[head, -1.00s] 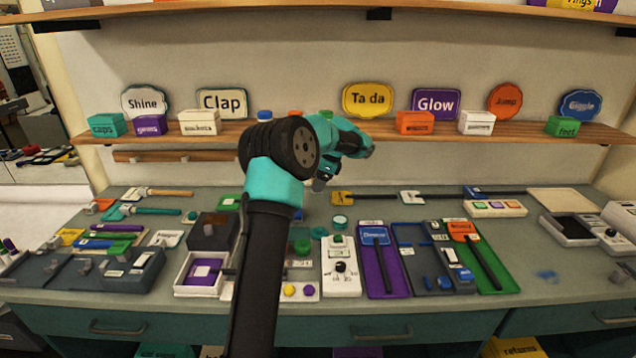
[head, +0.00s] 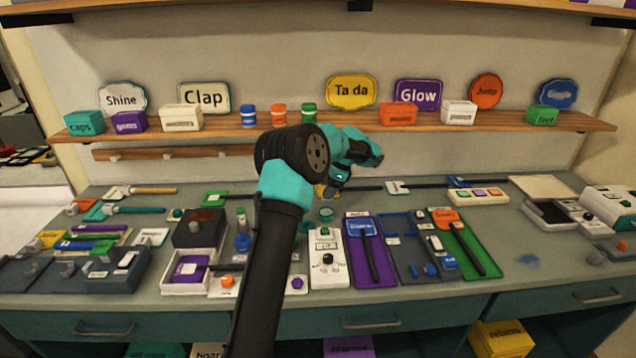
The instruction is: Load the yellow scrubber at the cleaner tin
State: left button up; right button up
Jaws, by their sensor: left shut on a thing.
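The yellow scrubber (head: 320,191) lies at the back of the counter, with a dark handle running right. Its yellow head is mostly hidden by my left gripper (head: 330,189), which is down at it and shut on it. My left arm comes up from the bottom and bends over to the right. A small round teal tin (head: 326,214) sits just in front of the gripper on the counter; I cannot read whether it is the cleaner tin. My right gripper is out of view.
Blue (head: 248,116), orange (head: 279,114) and green (head: 309,112) tins stand on the shelf. A white-labelled tool (head: 398,187) lies right of the scrubber. A white control box (head: 328,258), purple tray (head: 372,250) and green tray (head: 465,245) fill the front. My arm hides some counter.

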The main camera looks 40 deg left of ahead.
aim_at(324, 212)
pick_arm(q)
jog(key=shift+f, duration=0.15)
jog(key=shift+f, duration=2.8)
jog(key=shift+f, duration=0.5)
dwell(0.5)
jog(key=shift+r, duration=3.65)
jog(key=shift+d, duration=0.1)
